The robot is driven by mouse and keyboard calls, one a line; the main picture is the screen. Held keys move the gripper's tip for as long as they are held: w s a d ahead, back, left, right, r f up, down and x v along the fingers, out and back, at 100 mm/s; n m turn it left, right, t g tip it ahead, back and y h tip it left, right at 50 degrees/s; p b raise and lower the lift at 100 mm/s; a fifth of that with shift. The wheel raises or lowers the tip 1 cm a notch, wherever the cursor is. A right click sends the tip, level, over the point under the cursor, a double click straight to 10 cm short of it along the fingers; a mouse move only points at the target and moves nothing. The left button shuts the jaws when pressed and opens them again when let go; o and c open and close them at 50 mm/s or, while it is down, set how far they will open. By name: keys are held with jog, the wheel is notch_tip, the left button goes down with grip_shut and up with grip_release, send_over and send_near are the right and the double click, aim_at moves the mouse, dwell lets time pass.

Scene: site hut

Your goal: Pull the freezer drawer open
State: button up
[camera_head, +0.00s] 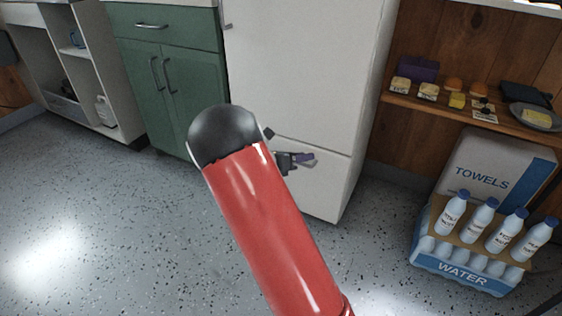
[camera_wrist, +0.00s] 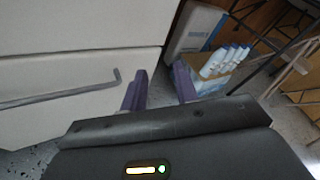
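The white fridge (camera_head: 300,70) stands in the middle of the head view. Its lower front, the freezer drawer (camera_head: 318,188), lies below a seam and looks shut. In the wrist view the drawer front (camera_wrist: 50,75) carries a grey bar handle (camera_wrist: 60,96) with a bent right end. My gripper (camera_head: 302,158) is in front of the drawer in the head view, partly behind my red arm. In the wrist view my gripper (camera_wrist: 160,82) has its purple fingers apart with nothing between them. The handle's end lies just left of the left finger, outside the gap.
A green cabinet (camera_head: 170,75) stands left of the fridge. To the right are a wooden shelf (camera_head: 400,99) with food, a towels box (camera_head: 490,165) and a water crate (camera_head: 460,270) with bottles on the floor. The speckled floor (camera_head: 100,220) at left is clear.

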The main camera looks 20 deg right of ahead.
jog(key=w+a+f+n+t+b, duration=0.1)
jog(key=w+a+f+n+t, duration=0.1)
jog(key=w+f+n+t, duration=0.55)
jog(key=w+a+f+n+t+b, duration=0.1)
jog(key=w+a+f+n+t, duration=0.2)
jog(key=w+f+n, duration=0.55)
jog(key=d+r, duration=0.1)
jog(key=d, duration=0.1)
jog(key=d+n, duration=0.1)
jog(key=d, duration=0.1)
jog(key=w+d+r+n, duration=0.1)
jog(key=d, duration=0.1)
jog(key=shift+d+r+h, duration=0.1)
jog(key=shift+r+h, duration=0.2)
jog(key=shift+s, duration=0.1)
grip_shut()
